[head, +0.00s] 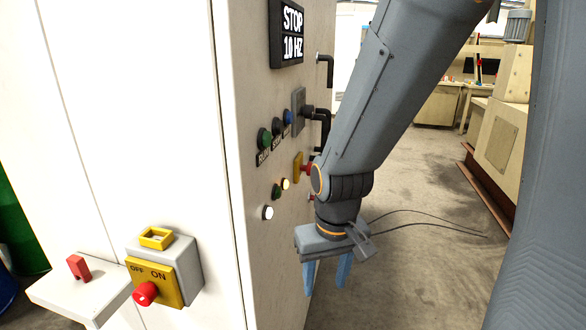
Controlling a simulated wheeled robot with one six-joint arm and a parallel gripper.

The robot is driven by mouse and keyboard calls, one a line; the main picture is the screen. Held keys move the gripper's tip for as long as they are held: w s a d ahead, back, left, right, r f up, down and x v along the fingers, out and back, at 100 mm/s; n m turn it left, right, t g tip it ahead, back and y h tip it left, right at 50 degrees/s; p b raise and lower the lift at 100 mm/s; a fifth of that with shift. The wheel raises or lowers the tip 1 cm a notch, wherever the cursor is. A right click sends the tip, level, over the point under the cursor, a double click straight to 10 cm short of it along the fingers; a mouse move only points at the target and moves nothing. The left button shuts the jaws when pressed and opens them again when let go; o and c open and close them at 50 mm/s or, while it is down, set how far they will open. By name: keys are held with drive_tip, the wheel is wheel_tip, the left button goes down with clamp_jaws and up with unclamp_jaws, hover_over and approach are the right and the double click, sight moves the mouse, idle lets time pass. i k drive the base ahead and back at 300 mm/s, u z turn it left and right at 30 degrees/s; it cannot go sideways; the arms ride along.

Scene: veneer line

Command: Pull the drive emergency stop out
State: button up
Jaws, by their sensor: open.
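A red button on a yellow plate (298,167), which looks like the drive emergency stop, is on the side face of the white cabinet (262,125). My arm's wrist covers part of the button, so I cannot tell whether it is pressed in or out. My gripper (325,285) hangs below and slightly right of it in the picture, pointing down. Its two blue fingers are apart, with nothing visible between them.
A display (288,33) reads STOP 10 HZ above green, dark and blue buttons. A grey box with a red knob (145,293), marked OFF and ON, is on the front left beside a white shelf (85,297).

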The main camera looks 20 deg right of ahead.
sight(305, 167)
drive_tip(key=u, duration=0.1)
drive_tip(key=k, duration=1.05)
drive_tip(key=z, duration=0.75)
drive_tip(key=i, duration=1.2)
drive_tip(key=u, duration=0.85)
